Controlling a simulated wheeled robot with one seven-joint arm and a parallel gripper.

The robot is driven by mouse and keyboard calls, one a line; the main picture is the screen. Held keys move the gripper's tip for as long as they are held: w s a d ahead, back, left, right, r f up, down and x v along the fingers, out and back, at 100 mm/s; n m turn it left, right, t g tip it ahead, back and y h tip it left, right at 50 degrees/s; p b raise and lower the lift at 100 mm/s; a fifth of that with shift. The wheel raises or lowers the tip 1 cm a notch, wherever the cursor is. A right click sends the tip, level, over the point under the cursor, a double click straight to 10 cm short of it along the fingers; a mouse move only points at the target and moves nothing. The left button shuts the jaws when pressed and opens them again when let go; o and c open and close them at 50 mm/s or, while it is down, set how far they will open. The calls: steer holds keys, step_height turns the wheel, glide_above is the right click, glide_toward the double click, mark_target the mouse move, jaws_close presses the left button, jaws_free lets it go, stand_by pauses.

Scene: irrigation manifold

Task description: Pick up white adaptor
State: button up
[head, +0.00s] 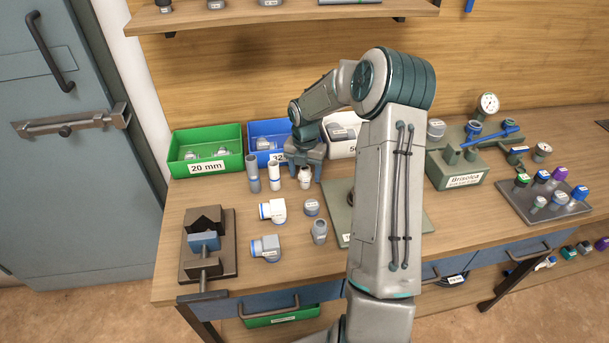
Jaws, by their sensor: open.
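A small white fitting (305,180), which looks like the white adaptor, stands upright on the wooden bench at the right end of a short row of fittings. My gripper (305,169) points down over it, jaws open, with the fingers near its top. I cannot tell whether the fingers are around it or still above it. To its left stand a white fitting with a blue ring (275,178) and a grey pipe piece (253,178). A white elbow with a blue end (272,210) lies in front.
Behind my gripper are a green bin (178,170) marked 20 mm, a blue bin (254,128) and a white bin (341,114). Grey fittings (319,231) and a vise (207,245) are in front. My arm hides part of a green plate (334,190).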

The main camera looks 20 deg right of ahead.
steer(key=shift+f, duration=1.05)
steer(key=c, duration=1.1)
steer(key=shift+o, duration=0.2)
